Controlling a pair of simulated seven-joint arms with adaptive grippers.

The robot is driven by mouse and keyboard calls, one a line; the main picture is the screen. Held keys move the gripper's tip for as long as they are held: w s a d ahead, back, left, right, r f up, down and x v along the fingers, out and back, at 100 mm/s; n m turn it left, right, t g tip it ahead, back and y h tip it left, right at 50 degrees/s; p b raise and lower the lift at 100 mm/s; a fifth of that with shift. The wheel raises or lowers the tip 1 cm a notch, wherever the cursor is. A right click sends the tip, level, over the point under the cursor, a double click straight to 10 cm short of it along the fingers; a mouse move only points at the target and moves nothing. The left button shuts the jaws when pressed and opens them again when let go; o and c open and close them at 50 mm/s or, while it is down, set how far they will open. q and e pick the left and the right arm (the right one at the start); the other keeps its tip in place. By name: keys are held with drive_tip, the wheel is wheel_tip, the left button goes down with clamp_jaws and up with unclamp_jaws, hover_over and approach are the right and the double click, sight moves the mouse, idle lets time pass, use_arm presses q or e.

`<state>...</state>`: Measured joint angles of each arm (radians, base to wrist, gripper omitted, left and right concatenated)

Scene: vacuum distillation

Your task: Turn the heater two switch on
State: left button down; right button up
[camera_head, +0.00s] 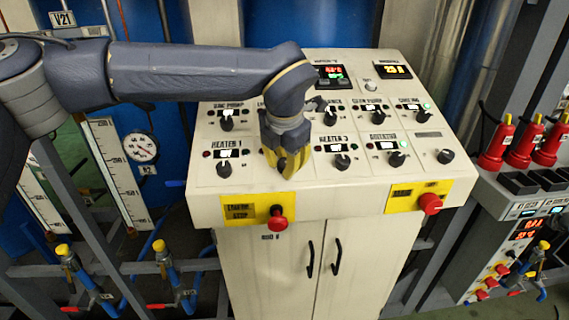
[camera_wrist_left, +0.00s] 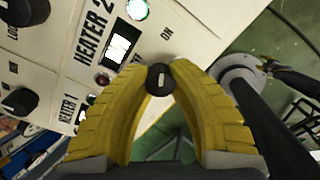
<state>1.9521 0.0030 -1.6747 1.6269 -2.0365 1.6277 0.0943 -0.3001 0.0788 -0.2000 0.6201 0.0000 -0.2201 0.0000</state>
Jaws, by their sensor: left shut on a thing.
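The control panel (camera_head: 315,205) is a sloped cream console with rows of black knobs. My left gripper (camera_head: 287,172) reaches down onto its lower row, between the heater 1 knob (camera_head: 224,170) and the heater 3 knob (camera_head: 342,162). In the left wrist view its yellow fingertips close around the heater 2 knob (camera_wrist_left: 159,80), a small black knob with a pale mark. The head view hides this knob behind the gripper. Beside the "HEATER 2" label are a white display (camera_wrist_left: 118,48) and a brightly lit green lamp (camera_wrist_left: 138,8). My right gripper is not seen.
Two red buttons on yellow plates, left (camera_head: 277,219) and right (camera_head: 430,204), stick out of the panel's front edge. Red plugs (camera_head: 523,142) stand at the right. Pipes with yellow-topped valves (camera_head: 64,250) are at the lower left.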

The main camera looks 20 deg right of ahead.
use_arm(q)
drive_tip(key=c, duration=1.4)
unclamp_jaws()
drive_tip(key=shift+w+d+r, duration=0.15)
drive_tip(key=shift+w, duration=0.05)
drive_tip(key=o, duration=0.4)
drive_tip(key=shift+s, duration=0.1)
drive_tip(key=shift+c, duration=0.2)
drive_tip(key=v, duration=1.1)
drive_tip(key=shift+s+r, duration=0.15)
drive_tip(key=shift+r, duration=0.2)
drive_tip(key=shift+o, duration=0.2)
